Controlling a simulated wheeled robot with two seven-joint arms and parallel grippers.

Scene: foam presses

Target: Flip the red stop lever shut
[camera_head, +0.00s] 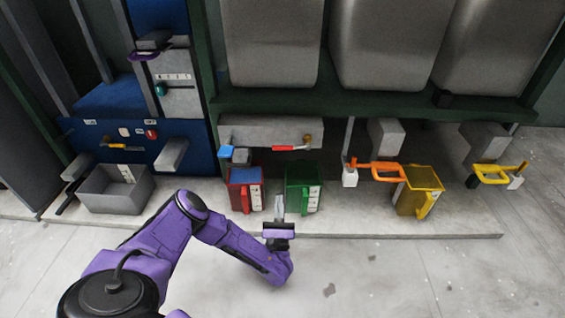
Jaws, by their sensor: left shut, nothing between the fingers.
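The red stop lever (288,148) lies roughly level below the front of a grey concrete-like outlet (262,131). Its right end meets a brass-coloured fitting (307,139). My left gripper (279,201) is shut and empty, with its fingers pointing up and away from me. In the picture it is below the red lever and apart from it, between the red and green containers. My right gripper is out of view.
A red container (244,197) and a green container (292,197) flank my left gripper. A blue-handled valve (227,152), an orange handle (382,166), a yellow handle (491,172) and a yellow container (407,197) stand along the machine. The front floor is clear.

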